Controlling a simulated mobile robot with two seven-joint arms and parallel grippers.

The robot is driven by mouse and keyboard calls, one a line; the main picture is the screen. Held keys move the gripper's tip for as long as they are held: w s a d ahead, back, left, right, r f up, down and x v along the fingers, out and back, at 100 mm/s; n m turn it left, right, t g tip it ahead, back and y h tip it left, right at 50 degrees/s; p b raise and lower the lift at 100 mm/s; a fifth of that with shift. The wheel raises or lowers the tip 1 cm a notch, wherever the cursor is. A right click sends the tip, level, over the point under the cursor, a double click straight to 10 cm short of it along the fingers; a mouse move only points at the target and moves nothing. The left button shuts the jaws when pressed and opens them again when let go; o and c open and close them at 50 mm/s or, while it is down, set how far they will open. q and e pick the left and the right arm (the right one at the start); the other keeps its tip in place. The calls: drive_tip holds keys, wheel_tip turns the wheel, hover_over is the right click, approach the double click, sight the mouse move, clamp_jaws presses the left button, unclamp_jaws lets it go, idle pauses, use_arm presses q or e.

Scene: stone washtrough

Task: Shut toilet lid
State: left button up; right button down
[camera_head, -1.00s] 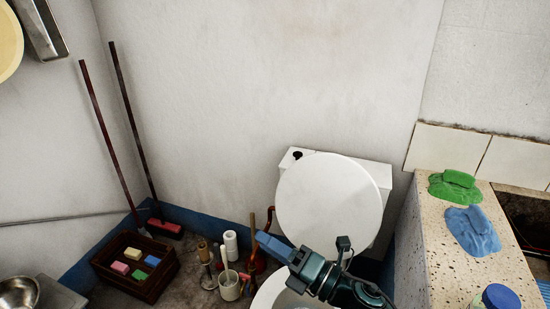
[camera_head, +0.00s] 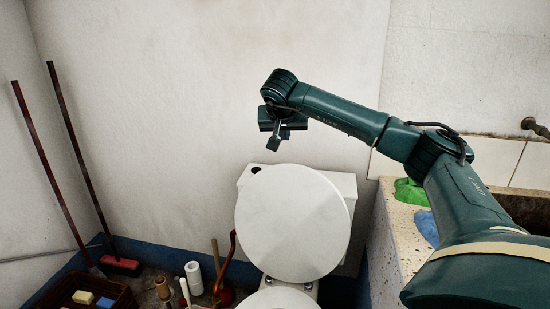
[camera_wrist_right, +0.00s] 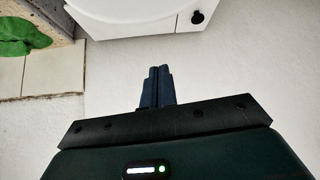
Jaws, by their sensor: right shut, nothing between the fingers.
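The round white toilet lid (camera_head: 292,220) stands raised, leaning back against the white cistern (camera_head: 345,185). Part of the toilet seat (camera_head: 278,298) shows below it at the bottom edge. My right gripper (camera_head: 283,137) is above and behind the lid's top edge, close to the wall, shut and empty. In the right wrist view its two fingers (camera_wrist_right: 157,72) are together, pointing toward the lid (camera_wrist_right: 135,15) and the cistern (camera_wrist_right: 187,20), with a gap between. My left gripper is not in view.
A stone counter (camera_head: 388,235) with a green cloth (camera_head: 410,193) and a blue cloth (camera_head: 427,228) stands at the right, partly behind my right arm. A broom (camera_head: 120,263), white rolls (camera_head: 194,278) and a dark crate (camera_head: 95,295) are at the left. The wall is close behind the gripper.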

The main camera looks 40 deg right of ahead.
drive_tip(key=shift+w+d+f, duration=0.25)
drive_tip(key=shift+d+f, duration=0.2)
drive_tip(key=shift+f, duration=1)
drive_tip(key=shift+w+d+f, duration=0.3)
drive_tip(key=shift+d+f, duration=0.1)
drive_tip(key=shift+f, duration=1)
drive_tip(key=shift+w+d+f, duration=0.25)
drive_tip(key=shift+d+f, duration=0.2)
drive_tip(key=shift+f, duration=1)
drive_tip(key=shift+a, duration=0.1)
